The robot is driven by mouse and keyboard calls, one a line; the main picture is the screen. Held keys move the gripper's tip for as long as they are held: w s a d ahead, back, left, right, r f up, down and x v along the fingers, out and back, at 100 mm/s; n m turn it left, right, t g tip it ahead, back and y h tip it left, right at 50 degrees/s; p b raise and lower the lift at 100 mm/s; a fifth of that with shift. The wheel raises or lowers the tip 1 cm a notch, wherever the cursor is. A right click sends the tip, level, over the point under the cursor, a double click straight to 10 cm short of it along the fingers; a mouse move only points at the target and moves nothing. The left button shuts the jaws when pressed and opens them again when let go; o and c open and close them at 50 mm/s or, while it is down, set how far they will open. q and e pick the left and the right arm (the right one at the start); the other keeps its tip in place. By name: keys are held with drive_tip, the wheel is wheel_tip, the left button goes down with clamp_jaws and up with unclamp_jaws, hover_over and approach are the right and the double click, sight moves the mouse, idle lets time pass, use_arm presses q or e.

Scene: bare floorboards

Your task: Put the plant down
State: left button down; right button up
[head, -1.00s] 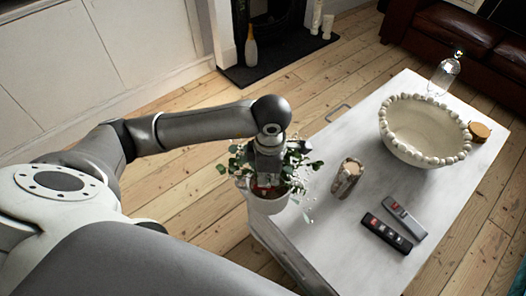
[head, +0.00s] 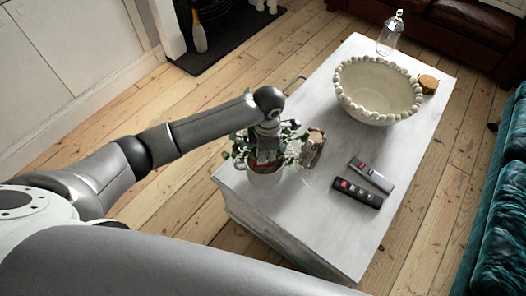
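The plant (head: 265,179) has green leaves in a white pot. It shows in the head view at the near left end of the white table (head: 310,218). My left gripper (head: 267,157) points down into the plant from above, and its fingertips are partly hidden by leaves and the pot rim. It appears shut on the plant, which has moved along with it. The pot is upright and over the tabletop. I cannot tell whether its base touches the table. My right gripper is not in view.
A brown candle-like jar (head: 313,148) stands just right of the plant. Two remotes (head: 357,192) (head: 371,175) lie to its right. A beaded bowl (head: 378,92), a glass bottle (head: 390,34) and a wooden-topped jar (head: 428,85) stand at the far end. The table's front middle is clear.

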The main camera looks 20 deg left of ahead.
sight(267, 170)
use_arm(q)
drive_tip(key=shift+w+d+f, duration=0.1)
drive_tip(key=shift+w+f, duration=0.05)
drive_tip(key=shift+f, duration=0.65)
drive_tip(key=shift+w+d+f, duration=0.1)
drive_tip(key=shift+f, duration=0.8)
drive_tip(key=c, duration=2)
unclamp_jaws()
drive_tip(key=shift+s+a+f, duration=0.1)
drive_tip(key=shift+s, duration=0.05)
drive_tip(key=shift+c, duration=0.2)
drive_tip(key=o, duration=0.4)
drive_tip(key=shift+r, duration=0.45)
wheel_tip(267, 170, up, 11)
drive_tip(key=shift+s+r, duration=0.15)
drive_tip(key=shift+r, duration=0.05)
